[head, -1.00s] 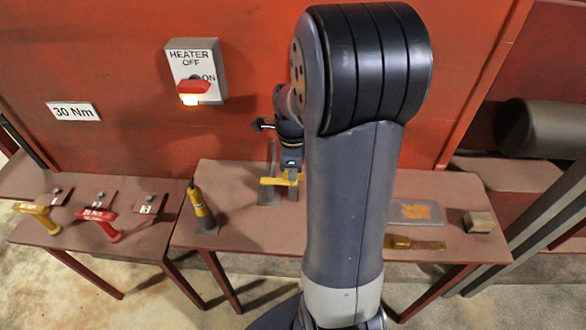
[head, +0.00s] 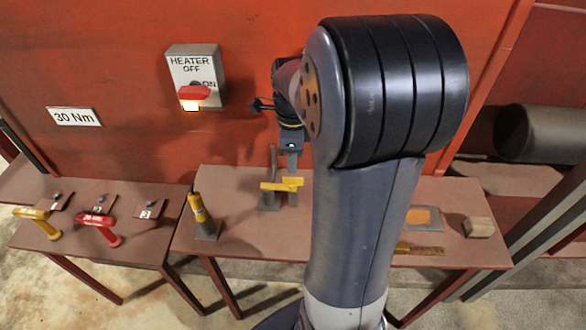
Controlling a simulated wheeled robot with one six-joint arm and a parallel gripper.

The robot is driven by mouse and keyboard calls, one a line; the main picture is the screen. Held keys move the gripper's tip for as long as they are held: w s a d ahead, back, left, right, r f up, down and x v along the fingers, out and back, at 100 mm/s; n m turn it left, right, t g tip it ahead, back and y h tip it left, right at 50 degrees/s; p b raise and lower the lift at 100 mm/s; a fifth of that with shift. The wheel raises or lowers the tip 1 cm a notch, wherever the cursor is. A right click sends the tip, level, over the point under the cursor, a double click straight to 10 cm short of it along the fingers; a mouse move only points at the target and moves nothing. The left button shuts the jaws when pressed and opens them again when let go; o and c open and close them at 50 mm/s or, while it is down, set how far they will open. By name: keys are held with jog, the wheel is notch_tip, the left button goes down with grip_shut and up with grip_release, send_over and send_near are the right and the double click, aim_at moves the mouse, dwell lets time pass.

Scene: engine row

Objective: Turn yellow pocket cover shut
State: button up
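A yellow piece, seemingly the pocket cover (head: 281,186), sits at the top of a small grey upright holder (head: 269,199) on the middle table. It lies roughly crosswise, with one part a little higher at its right end. I cannot tell how far it is turned. My gripper (head: 292,169) points down just above and behind the yellow piece's right end. Its fingers are small and partly shaded, so whether they are open or touch the piece is unclear. My arm hides the table to the right of it.
On the middle table (head: 245,240) stand a yellow-and-grey tool (head: 199,211) at left and a wooden block (head: 478,227) at right. A plate with an orange patch (head: 425,217) lies near the block. A heater switch box (head: 196,75) is on the red wall.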

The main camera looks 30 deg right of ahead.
notch_tip(320, 180, up, 4)
jog(key=shift+r, duration=0.1)
dwell(0.4)
notch_tip(320, 180, down, 11)
jog(key=shift+r, duration=0.1)
dwell(0.4)
